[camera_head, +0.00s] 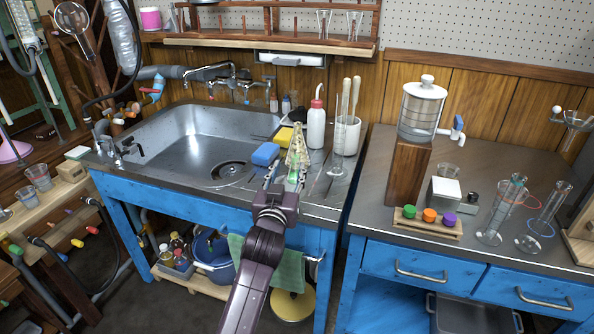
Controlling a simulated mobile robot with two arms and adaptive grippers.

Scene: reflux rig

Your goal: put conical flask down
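My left gripper (286,178) reaches up from the bottom of the picture to the counter strip at the right of the sink. Its fingers are on either side of a small conical flask (297,153), pale and see-through with a narrow top, and seem closed on it. The flask looks upright, above or at the counter's front part. I cannot tell whether its base touches the counter, as the gripper hides the lower part. My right gripper is not in view.
A blue sponge (265,154) lies close left of the gripper, with the sink (195,145) beyond. A white wash bottle (316,125) and a tall glass cylinder (340,135) stand close behind and right. The right bench (375,200) holds glass cylinders and a stopper rack (428,221).

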